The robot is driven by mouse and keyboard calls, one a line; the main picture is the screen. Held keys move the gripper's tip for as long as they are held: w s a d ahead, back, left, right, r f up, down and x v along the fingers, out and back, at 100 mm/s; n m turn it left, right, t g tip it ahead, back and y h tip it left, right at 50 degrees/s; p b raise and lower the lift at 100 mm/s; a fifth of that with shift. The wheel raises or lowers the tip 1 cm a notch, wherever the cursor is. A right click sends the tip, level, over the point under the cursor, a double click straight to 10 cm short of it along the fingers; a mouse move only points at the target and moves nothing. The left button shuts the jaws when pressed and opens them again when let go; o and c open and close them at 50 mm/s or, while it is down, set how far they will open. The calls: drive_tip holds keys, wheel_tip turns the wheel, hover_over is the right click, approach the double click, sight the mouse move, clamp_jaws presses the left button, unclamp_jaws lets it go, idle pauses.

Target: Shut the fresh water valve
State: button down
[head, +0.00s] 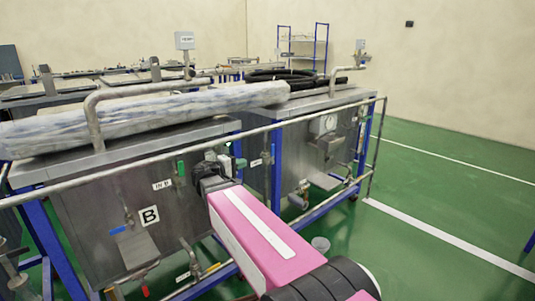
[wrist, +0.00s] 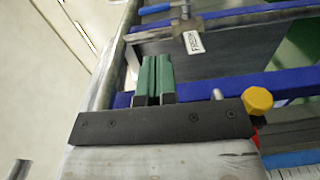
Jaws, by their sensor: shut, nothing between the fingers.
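In the wrist view, a white tag that appears to read FRESH (wrist: 193,42) hangs by a metal fitting (wrist: 187,27). A blue handle-like part (wrist: 153,9) shows beyond it, at the top edge; I cannot tell whether it belongs to this valve. My gripper (wrist: 153,62) has green fingers, shut together and empty. Their tips are just left of the tag, in the picture, with no contact visible. In the head view my pink arm reaches toward the tanks, and my gripper is small and partly hidden there among the pipes. The valve itself cannot be made out clearly there.
A tank marked B (head: 149,216) stands on a blue frame, with a grey rail (head: 60,185) along its front. A second tank with a gauge (head: 323,124) stands to the right. A yellow knob (wrist: 258,99) is right of my gripper. Green floor at right is free.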

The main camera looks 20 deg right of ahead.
sight(273, 150)
drive_tip(key=shift+w+r, duration=0.15)
drive_tip(key=shift+r, duration=0.35)
drive_tip(key=x, duration=1.4)
drive_tip(key=shift+r, duration=0.15)
